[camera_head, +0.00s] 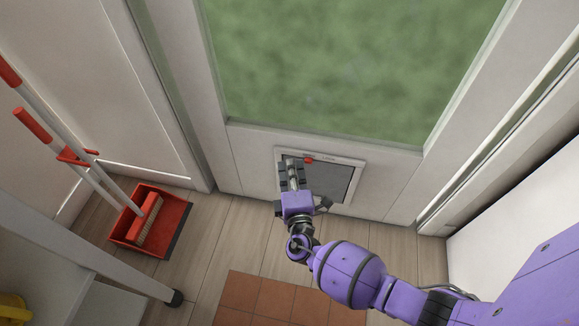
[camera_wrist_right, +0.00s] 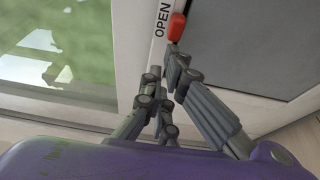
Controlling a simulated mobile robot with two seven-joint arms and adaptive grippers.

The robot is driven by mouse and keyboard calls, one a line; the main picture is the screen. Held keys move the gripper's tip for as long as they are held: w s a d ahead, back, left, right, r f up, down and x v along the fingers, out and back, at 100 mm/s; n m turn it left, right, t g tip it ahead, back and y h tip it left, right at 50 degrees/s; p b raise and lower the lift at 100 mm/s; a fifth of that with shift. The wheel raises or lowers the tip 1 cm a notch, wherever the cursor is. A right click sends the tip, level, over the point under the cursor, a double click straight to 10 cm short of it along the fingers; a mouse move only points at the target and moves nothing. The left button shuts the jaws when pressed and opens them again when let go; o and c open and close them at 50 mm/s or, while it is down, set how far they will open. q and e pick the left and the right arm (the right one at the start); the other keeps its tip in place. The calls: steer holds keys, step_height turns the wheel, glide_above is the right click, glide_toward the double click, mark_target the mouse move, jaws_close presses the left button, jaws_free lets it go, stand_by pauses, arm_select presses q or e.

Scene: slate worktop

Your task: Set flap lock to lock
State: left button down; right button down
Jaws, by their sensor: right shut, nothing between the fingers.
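The pet flap (camera_head: 341,183) is a grey panel in a white frame, low in the door. Its red lock knob (camera_head: 308,160) is on the frame's top edge. In the right wrist view the knob (camera_wrist_right: 176,27) is beside the printed word OPEN (camera_wrist_right: 163,18) on the white frame strip, with the grey flap panel (camera_wrist_right: 250,40) to its right. My right gripper (camera_head: 291,166) is in front of the flap's left part, shut and empty. Its fingertips (camera_wrist_right: 171,60) appear just below the knob in the wrist view; I cannot tell whether they touch it. My left gripper is not in view.
A red dustpan (camera_head: 152,222) with a brush and long handles stands on the wooden floor at the left. A brown tiled mat (camera_head: 275,298) lies on the floor below the flap. A grey table leg (camera_head: 90,250) crosses the lower left. The door's glass (camera_head: 350,70) is above.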

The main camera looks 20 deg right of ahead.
mark_target(310, 163)
steer(key=s+d, duration=0.1)
steer(key=s+d+b, duration=0.1)
steer(key=d, duration=0.1)
steer(key=s+d, duration=0.1)
steer(key=d, duration=0.1)
steer(key=shift+s+f, duration=0.1)
steer(key=shift+s, duration=0.1)
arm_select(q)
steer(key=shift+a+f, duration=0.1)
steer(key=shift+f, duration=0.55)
arm_select(e)
steer(key=shift+d, duration=0.2)
